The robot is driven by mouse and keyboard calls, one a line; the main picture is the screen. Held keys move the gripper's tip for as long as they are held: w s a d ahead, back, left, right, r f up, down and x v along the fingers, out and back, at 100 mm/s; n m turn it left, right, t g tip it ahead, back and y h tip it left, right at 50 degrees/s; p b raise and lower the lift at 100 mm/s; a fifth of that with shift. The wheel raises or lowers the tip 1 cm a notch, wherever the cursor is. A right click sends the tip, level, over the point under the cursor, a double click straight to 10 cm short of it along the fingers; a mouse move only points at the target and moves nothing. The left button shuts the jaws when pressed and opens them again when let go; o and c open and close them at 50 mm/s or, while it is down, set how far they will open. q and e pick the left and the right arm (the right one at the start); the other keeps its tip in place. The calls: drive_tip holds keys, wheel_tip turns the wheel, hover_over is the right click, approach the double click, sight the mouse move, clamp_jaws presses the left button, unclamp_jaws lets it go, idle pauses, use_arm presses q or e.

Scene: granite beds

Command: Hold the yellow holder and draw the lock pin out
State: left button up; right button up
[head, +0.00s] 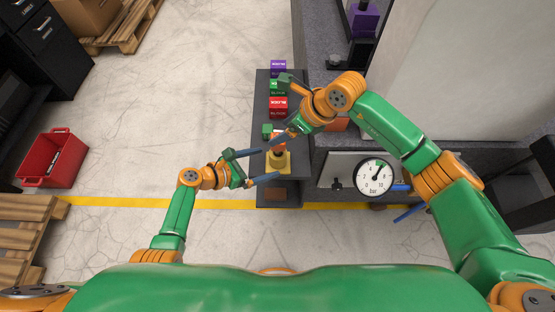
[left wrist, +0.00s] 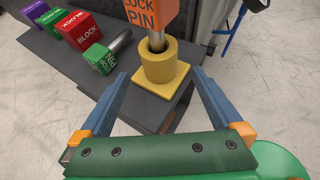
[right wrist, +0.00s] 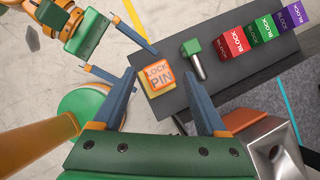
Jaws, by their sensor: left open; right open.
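The yellow holder (left wrist: 163,88) is a square plate with a round collar on the dark bench; it also shows in the head view (head: 285,161). The orange lock pin (left wrist: 148,12) stands upright in the collar, its metal shaft partly visible; in the right wrist view (right wrist: 158,75) I see its labelled top. My left gripper (head: 271,164) is open, its fingers reaching either side of the holder, with no grip seen. My right gripper (right wrist: 161,74) is open, with the pin's top showing between its fingertips; I cannot tell the height gap.
A green-headed metal pin (right wrist: 194,54) lies on the bench (right wrist: 225,75) beside the holder. Red (head: 278,107), green (head: 277,88) and purple (head: 278,67) blocks line the bench behind. A pressure gauge (head: 374,177) is at the right. Open floor lies to the left.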

sight(270, 161)
use_arm(q)
drive_tip(key=x, duration=0.3)
drive_tip(key=shift+w+d, duration=0.1)
drive_tip(key=shift+d, duration=0.1)
drive_tip(key=shift+w+d+f, duration=0.15)
drive_tip(key=shift+w+f, duration=0.15)
drive_tip(key=shift+w+d+f, duration=0.1)
drive_tip(key=shift+d+f, duration=0.15)
drive_tip(key=shift+d, duration=0.1)
clamp_jaws()
drive_tip(key=shift+f, duration=0.1)
